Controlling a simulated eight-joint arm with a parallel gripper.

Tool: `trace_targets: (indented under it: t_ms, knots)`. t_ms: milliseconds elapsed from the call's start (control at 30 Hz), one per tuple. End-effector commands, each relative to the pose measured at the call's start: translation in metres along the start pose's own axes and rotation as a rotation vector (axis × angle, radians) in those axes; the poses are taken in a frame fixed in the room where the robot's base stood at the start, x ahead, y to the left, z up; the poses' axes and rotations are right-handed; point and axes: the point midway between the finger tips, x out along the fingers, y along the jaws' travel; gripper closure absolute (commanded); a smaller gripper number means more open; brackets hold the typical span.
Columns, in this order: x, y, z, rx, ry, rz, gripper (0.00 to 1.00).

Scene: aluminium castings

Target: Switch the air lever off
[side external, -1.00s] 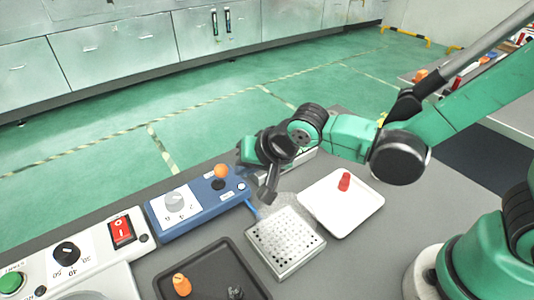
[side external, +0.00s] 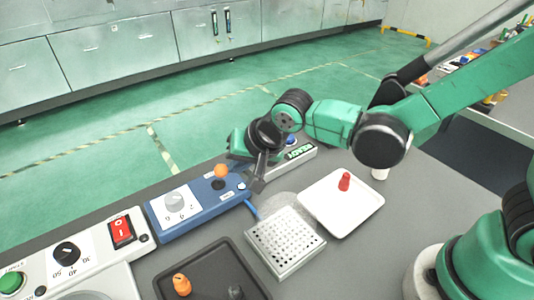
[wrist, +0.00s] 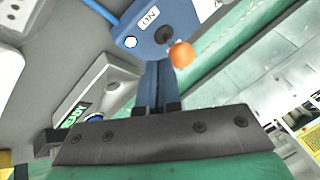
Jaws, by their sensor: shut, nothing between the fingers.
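The air lever has an orange ball knob (side external: 221,170) and rises from a blue control box (side external: 175,221) with a numbered dial. In the wrist view the orange knob (wrist: 181,55) is just beyond the fingertips and to their right, and an ON label (wrist: 150,17) shows on the blue box. My gripper (side external: 257,186) is shut and empty, pointing down near the right end of the blue box. It is to the right of the knob in the side view. I cannot tell whether the fingers touch the lever.
A perforated metal block (side external: 285,242) and a white tray (side external: 318,213) with a red piece (side external: 344,181) are to the right. A box marked READY (side external: 300,153) stands behind my gripper. A black tray (side external: 207,262) and a panel with a red switch (side external: 121,231) are in front and left.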

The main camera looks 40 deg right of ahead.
Motion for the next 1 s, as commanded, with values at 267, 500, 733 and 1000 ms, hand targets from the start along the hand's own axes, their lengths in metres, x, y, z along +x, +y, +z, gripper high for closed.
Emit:
trace_targets:
  t_ms: [267,500,733,1000]
  knots:
    - [0.0,-0.003,-0.004,0.01,-0.044,0.028,1.0]
    - [0.002,-0.008,-0.014,0.03,-0.139,0.088,1.0]
    - [0.007,-0.016,-0.029,0.065,-0.304,0.19,1.0]
    - [0.016,-0.024,-0.043,0.097,-0.473,0.293,1.0]
